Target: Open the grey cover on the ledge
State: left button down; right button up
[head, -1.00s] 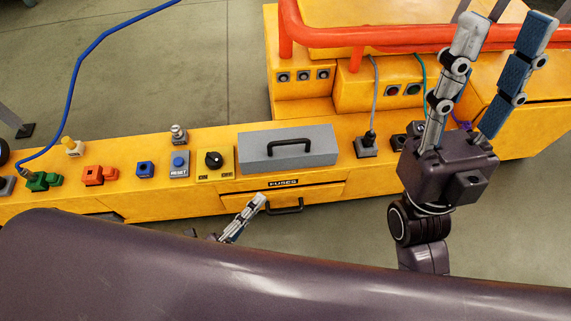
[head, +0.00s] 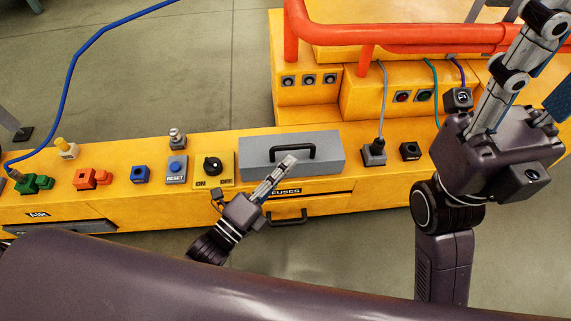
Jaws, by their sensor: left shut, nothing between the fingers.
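The grey cover (head: 258,146) is a long box-shaped lid with a black bar handle (head: 309,152) on top. It lies closed on the yellow ledge (head: 112,158), above the FUSES label. My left gripper (head: 290,161) comes up from below, its fingers together and empty. In the picture its tips overlap the cover's front, just below the handle; I cannot tell whether they touch it. My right gripper (head: 530,40) is large at the upper right, away from the cover, its fingers spread apart and partly cut off by the frame.
Left of the cover are a black ON/OFF knob (head: 212,165), a blue RESET button (head: 176,167) and red and green connectors. Right of it stands a plug with a grey cable (head: 374,151). A red rail (head: 400,36) runs behind. A drawer handle (head: 288,218) is below.

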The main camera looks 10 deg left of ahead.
pick_arm(q)
jog(key=shift+w+a+r, duration=0.1)
jog(key=shift+w+a, duration=0.05)
jog(key=shift+w, duration=0.25)
